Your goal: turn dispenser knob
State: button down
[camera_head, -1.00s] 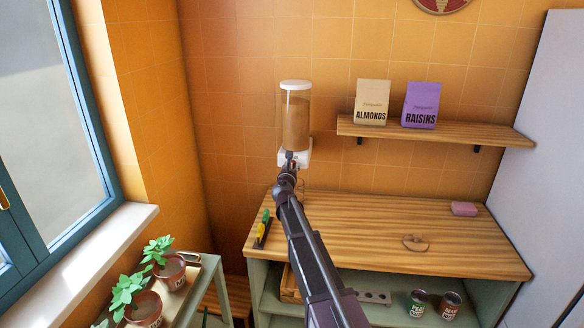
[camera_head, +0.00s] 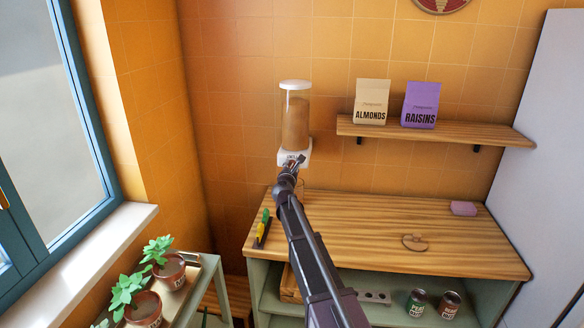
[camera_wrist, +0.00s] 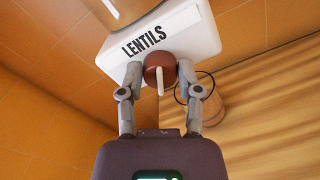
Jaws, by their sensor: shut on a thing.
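The dispenser (camera_head: 295,118) is mounted on the tiled wall at the back. It has a clear cylinder with brown contents, a white lid and a white base. In the wrist view its white base (camera_wrist: 190,32) reads LENTILS. The dispenser knob (camera_wrist: 153,67) is round and reddish-brown with a pale bar across it. My gripper (camera_wrist: 157,80) is shut on the knob, one finger on each side. In the head view my gripper (camera_head: 293,163) is in front of the base and hides the knob.
A wooden counter (camera_head: 350,225) lies below, with a clear round container (camera_wrist: 205,98) under the dispenser. A shelf (camera_head: 440,133) at the right bears almond (camera_head: 371,102) and raisin (camera_head: 421,105) bags. Potted plants (camera_head: 172,270) stand at the lower left.

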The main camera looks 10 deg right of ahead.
jog(key=shift+w, duration=0.1)
jog(key=shift+c, duration=1.4)
grip_release()
jog(key=v, duration=1.2)
dwell(0.7)
